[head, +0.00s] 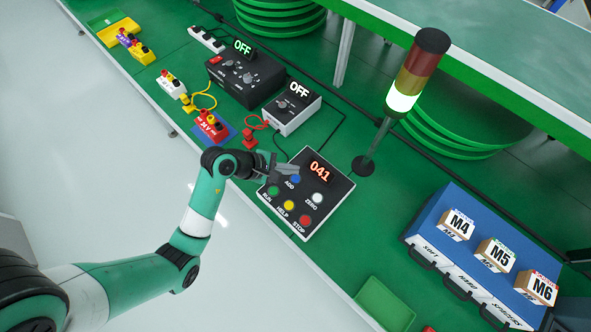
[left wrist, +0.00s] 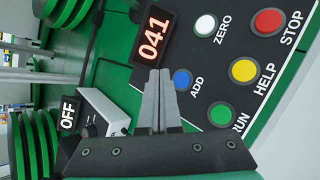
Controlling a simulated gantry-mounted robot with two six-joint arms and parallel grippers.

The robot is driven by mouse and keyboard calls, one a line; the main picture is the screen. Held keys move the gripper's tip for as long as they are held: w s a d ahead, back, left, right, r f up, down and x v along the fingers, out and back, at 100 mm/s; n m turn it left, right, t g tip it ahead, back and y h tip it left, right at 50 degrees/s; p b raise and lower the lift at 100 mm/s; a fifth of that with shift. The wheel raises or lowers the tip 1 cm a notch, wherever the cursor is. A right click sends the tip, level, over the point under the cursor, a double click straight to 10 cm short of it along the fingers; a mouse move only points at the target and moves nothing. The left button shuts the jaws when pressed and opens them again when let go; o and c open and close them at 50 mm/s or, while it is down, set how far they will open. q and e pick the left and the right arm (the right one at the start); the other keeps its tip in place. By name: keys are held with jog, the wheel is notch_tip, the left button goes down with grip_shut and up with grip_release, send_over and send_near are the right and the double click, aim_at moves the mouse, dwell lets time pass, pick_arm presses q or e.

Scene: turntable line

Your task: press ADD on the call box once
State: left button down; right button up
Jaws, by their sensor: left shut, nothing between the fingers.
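The call box (head: 333,193) is a dark panel on the green bench with a display (head: 319,169) reading 041. Its blue ADD button (head: 295,179) sits below the display, and it also shows in the left wrist view (left wrist: 182,79). White ZERO, green RUN, yellow HELP and red STOP buttons are beside it. My left gripper (head: 297,170) is shut and empty, over the box's upper left part. In the left wrist view its fingertips (left wrist: 160,72) appear just beside the ADD button. I cannot tell whether they touch the panel. My right gripper is not in view.
A signal tower (head: 404,85) with its lowest section lit stands behind the box. Two units reading OFF, a black one (head: 246,78) and a grey one (head: 291,108), are up left. A blue rack (head: 470,250) with M4, M5 and M6 boxes is at right. A green tray (head: 384,304) lies in front.

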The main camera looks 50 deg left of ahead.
aim_at(292, 179)
pick_arm(q)
notch_tip(292, 179, down, 3)
jog(key=shift+r+b, duration=0.15)
jog(key=shift+b, duration=0.2)
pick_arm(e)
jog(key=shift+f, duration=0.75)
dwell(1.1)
pick_arm(q)
jog(key=shift+f, duration=0.4)
jog(key=shift+f, duration=0.4)
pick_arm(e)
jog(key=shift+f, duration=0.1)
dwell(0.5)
pick_arm(q)
jog(key=shift+r+p, duration=0.85)
jog(key=shift+p, duration=0.15)
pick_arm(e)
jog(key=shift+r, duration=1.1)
